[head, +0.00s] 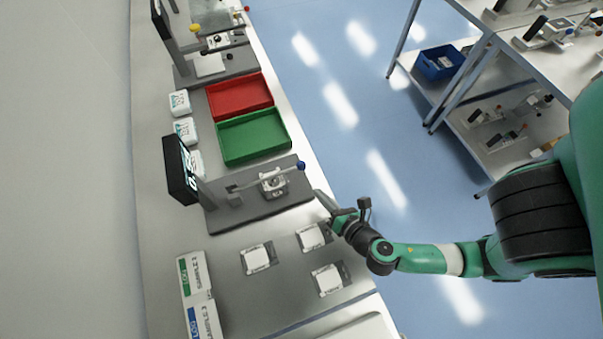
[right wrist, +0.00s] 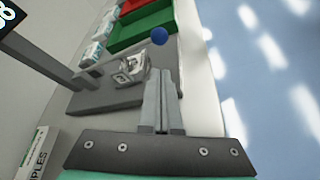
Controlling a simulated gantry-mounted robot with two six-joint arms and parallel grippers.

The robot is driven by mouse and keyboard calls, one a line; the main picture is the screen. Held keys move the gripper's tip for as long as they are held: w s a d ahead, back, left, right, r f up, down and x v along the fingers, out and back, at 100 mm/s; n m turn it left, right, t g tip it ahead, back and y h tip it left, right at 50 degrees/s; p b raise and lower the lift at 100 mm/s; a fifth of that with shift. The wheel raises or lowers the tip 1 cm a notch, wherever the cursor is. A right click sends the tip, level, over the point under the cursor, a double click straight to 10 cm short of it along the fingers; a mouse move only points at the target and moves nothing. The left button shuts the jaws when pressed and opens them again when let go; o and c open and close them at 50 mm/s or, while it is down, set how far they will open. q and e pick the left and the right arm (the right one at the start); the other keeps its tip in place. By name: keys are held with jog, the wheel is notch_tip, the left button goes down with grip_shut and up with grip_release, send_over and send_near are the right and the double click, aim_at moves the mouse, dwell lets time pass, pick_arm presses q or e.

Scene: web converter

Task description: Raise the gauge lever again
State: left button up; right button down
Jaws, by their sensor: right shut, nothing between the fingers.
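The gauge lever ends in a blue ball knob (head: 301,166) at the right end of its arm, on the near gauge with the grey base plate (head: 225,217). The lever arm runs left from the knob over a metal holder (head: 272,183). The knob also shows in the right wrist view (right wrist: 159,35), beyond my fingertips. My right gripper (head: 322,198) is shut and empty, just below and to the right of the knob in the head view, apart from it. In the right wrist view its fingers (right wrist: 161,78) lie together. My left gripper is not in view.
A green tray (head: 285,149) and a red tray (head: 270,97) lie behind the gauge. A dark display (head: 176,170) stands at its left. White samples (head: 311,237) sit in front. A second gauge (head: 209,66) stands farther back.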

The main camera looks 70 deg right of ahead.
jog(key=x, duration=1)
jog(key=shift+w+a+r, duration=0.1)
jog(key=shift+r, duration=0.1)
